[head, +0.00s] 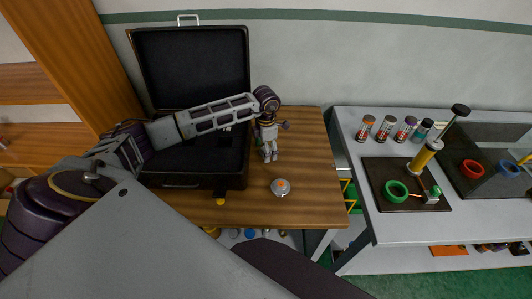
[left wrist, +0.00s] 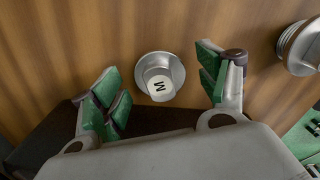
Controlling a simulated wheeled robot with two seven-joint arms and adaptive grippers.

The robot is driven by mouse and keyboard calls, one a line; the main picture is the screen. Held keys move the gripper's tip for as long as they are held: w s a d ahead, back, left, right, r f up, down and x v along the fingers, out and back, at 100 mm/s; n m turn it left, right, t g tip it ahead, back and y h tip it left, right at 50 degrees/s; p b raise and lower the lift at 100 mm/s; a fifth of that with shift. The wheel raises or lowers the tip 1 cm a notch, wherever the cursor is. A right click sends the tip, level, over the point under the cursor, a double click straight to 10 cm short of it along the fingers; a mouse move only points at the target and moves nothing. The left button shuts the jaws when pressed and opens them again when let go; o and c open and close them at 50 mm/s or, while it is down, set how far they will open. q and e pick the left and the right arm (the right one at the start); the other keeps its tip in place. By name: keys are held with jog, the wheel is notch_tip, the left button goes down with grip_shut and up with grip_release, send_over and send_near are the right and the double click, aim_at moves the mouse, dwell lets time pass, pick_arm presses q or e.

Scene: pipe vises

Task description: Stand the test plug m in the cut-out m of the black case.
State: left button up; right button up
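The test plug m (left wrist: 158,80), a silver round piece with a flange and a black M on its pale top, is on the wooden table in the left wrist view. It appears between the spread fingers, not touching them. In the head view I cannot make it out; my gripper seems to hide it. My left gripper (head: 270,157) is open and points down just right of the black case (head: 192,62). The case lies open on the table with its lid upright; my left arm covers much of its inside, and cut-out m cannot be made out. My right gripper is not in view.
Another silver plug (head: 281,188) with an orange top stands nearer the table's front edge; it also shows in the left wrist view (left wrist: 302,46). The wooden table (head: 315,205) is clear around it. A grey bench (head: 390,232) with vise parts and several cylinders stands right, across a gap.

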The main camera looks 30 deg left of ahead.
pick_arm(q)
jog(key=c, duration=1.2)
jog(key=shift+r, duration=0.2)
jog(key=shift+c, duration=0.2)
jog(key=shift+w+r, duration=0.1)
jog(key=shift+r, duration=0.5)
notch_tip(320, 180, up, 8)
jog(key=shift+f+b, duration=0.2)
jog(key=shift+b, duration=0.35)
jog(key=shift+r, duration=0.45)
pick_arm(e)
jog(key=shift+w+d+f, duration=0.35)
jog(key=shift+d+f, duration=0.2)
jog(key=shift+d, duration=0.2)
pick_arm(q)
jog(key=shift+r, duration=0.1)
